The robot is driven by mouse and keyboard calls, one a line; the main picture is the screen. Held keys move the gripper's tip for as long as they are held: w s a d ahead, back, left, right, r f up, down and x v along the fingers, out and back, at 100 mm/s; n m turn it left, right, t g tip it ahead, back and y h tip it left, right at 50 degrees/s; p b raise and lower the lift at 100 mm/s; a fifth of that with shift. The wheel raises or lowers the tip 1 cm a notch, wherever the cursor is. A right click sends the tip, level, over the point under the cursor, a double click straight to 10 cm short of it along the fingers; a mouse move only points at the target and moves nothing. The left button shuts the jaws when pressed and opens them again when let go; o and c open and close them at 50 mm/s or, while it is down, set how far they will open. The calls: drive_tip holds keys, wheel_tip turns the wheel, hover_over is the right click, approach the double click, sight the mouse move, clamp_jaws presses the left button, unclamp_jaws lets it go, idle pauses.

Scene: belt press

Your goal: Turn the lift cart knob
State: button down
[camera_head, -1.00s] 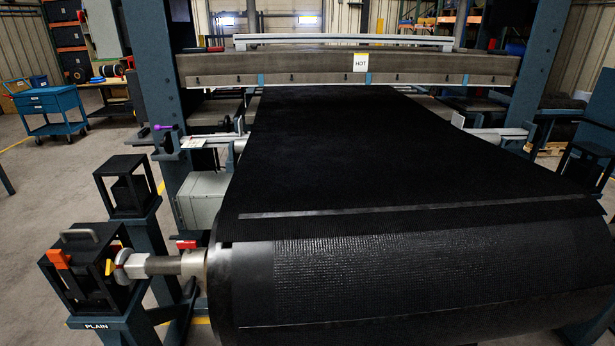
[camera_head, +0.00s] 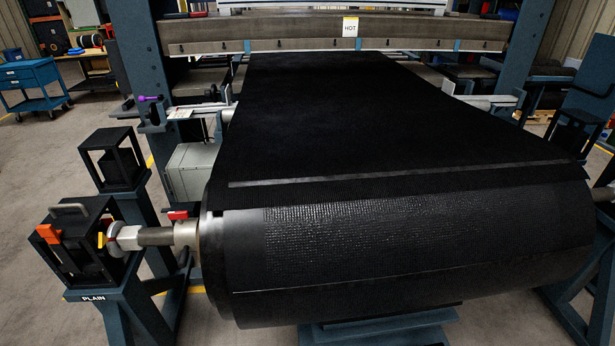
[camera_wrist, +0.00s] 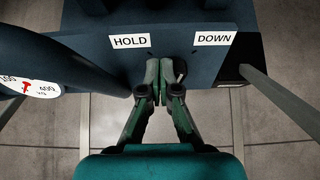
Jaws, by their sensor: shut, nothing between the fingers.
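In the wrist view a dark blue panel (camera_wrist: 85,45) carries white labels reading HOLD (camera_wrist: 129,41) and DOWN (camera_wrist: 213,38). My gripper (camera_wrist: 167,75) is shut and empty, its fingertips at the panel between and just below the labels. I cannot tell whether they touch it. No knob shows clearly; a small dark shape beside the fingertips is too unclear to name. A round dial (camera_wrist: 28,82) with a red needle and kg marks is at the left. In the head view a blue platform (camera_head: 385,328) shows under the large black roll (camera_head: 400,250). My gripper is not in that view.
A dark rounded bar (camera_wrist: 85,65) lies close left of my gripper. A grey rail (camera_wrist: 268,93) slants at the right. In the head view, the roll's shaft (camera_head: 155,236) rests at a stand marked PLAIN (camera_head: 93,298). The press beam marked HOT (camera_head: 350,27) crosses behind the belt.

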drive_tip(key=shift+d+r, duration=0.1)
drive_tip(key=shift+d, duration=0.5)
idle(0.3)
drive_tip(key=shift+w+r, duration=0.15)
drive_tip(key=shift+r, duration=0.05)
drive_tip(key=shift+a+r, duration=0.1)
drive_tip(key=shift+r, duration=0.1)
drive_tip(key=shift+s+f+v, duration=0.15)
drive_tip(key=shift+f+v, duration=0.05)
drive_tip(key=shift+v, duration=0.75)
drive_tip(key=shift+s+f+v, duration=0.15)
drive_tip(key=shift+v, duration=0.8)
drive_tip(key=shift+s+f+v, duration=0.15)
drive_tip(key=shift+f+v, duration=0.05)
drive_tip(key=shift+v, duration=0.75)
